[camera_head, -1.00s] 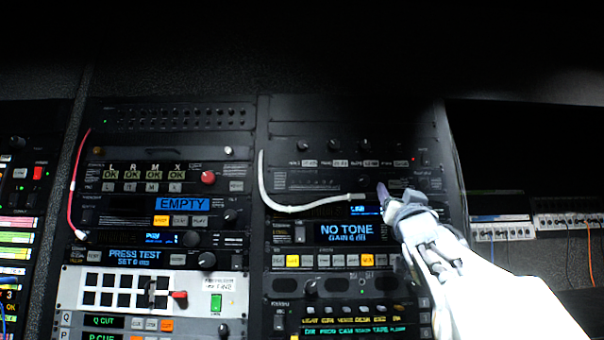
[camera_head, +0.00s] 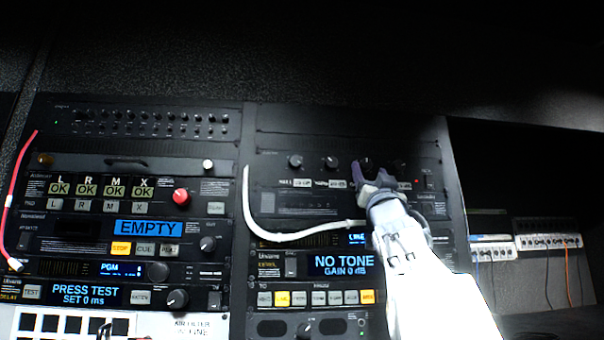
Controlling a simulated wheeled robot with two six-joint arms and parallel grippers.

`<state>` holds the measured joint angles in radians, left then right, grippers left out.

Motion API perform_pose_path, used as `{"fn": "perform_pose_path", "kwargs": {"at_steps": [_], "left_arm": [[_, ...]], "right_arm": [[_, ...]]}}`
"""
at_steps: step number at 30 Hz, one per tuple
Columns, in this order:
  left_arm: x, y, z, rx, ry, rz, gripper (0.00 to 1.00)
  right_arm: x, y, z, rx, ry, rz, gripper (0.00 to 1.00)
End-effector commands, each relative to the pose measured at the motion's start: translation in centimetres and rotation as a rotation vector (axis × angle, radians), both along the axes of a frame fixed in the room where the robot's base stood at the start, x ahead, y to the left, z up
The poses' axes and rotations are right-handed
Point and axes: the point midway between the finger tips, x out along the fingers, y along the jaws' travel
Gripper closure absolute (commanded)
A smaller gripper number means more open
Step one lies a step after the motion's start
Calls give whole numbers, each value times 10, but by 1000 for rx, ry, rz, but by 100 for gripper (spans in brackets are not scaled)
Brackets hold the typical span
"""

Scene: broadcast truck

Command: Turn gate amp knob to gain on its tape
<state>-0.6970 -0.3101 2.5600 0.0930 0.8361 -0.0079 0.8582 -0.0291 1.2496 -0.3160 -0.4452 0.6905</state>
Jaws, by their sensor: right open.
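A row of several dark knobs runs along the upper part of the right rack, with small pale tape labels (camera_head: 302,183) beneath, too blurred to read. The first knob (camera_head: 295,161) and second knob (camera_head: 331,162) show clear. My right gripper (camera_head: 368,172) is open, its fingertips just below and around the third knob (camera_head: 366,162). I cannot tell whether they touch it. The gripper hides that knob's tape and part of the panel below. The fourth knob (camera_head: 400,166) shows dimly to the right. I cannot read which knob is the gate amp. My left gripper is out of view.
A white cable (camera_head: 262,226) hangs across the right rack beside my right arm. The display reading NO TONE, GAIN 0 dB (camera_head: 343,264) is below. A red cable (camera_head: 12,206) and a red knob (camera_head: 181,196) are on the left rack.

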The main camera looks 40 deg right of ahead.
Motion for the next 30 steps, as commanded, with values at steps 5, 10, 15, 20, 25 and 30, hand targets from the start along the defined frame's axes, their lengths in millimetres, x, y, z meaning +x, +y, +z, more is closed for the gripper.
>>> {"fn": "perform_pose_path", "kwargs": {"at_steps": [5,10,15,20,25,30], "left_arm": [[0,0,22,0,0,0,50],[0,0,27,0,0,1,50],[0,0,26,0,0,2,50],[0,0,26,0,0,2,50],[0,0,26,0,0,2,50],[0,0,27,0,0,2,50]], "right_arm": [[14,-10,19,2,1,3,34],[20,-13,22,0,1,4,34],[21,-13,22,1,1,5,34],[21,-13,22,1,0,4,53],[20,-13,22,1,1,4,100],[20,-13,22,-4,4,3,100]]}}
